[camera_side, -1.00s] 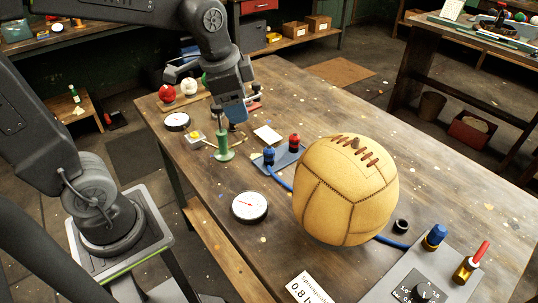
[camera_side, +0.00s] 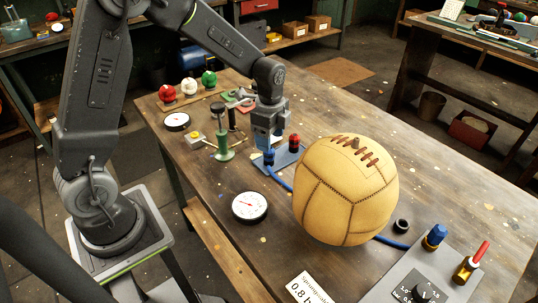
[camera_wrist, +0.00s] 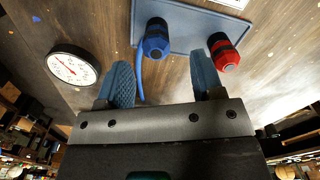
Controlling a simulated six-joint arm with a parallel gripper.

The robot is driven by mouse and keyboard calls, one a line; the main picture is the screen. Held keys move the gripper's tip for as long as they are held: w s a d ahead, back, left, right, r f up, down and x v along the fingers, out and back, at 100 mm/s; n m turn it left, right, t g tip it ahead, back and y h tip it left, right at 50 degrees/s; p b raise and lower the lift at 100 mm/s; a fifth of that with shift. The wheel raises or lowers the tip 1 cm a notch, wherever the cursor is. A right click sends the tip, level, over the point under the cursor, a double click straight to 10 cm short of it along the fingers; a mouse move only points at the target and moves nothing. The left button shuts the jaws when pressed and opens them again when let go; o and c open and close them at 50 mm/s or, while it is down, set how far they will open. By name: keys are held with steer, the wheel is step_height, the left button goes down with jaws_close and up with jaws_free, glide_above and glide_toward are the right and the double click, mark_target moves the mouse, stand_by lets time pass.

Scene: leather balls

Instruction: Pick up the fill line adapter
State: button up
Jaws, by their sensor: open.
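A small blue-grey tray (camera_side: 284,163) on the bench carries a blue fitting (camera_side: 269,157) and a red fitting (camera_side: 294,142). A blue hose (camera_side: 281,182) runs by the blue fitting, which looks like the fill line adapter. In the wrist view the blue fitting (camera_wrist: 157,38) and the red fitting (camera_wrist: 223,52) both stand ahead of my fingers. My gripper (camera_wrist: 163,78) is open and empty, with the blue fitting roughly before the gap. In the side view my gripper (camera_side: 265,145) hangs just above and behind the blue fitting. Its fingertips are partly hidden there.
A large tan leather ball (camera_side: 346,192) stands right of the tray. A white gauge (camera_side: 249,206) lies in front, also in the wrist view (camera_wrist: 72,67). A green-based stand (camera_side: 224,148) is to the left. Red, white and green balls (camera_side: 189,86) sit at the back left.

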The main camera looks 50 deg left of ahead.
mark_target(269, 156)
steer(key=shift+s+d+f, duration=0.1)
steer(key=shift+f, duration=1.55)
steer(key=shift+s+f, duration=0.1)
steer(key=shift+f, duration=1.55)
steer(key=shift+c, duration=0.4)
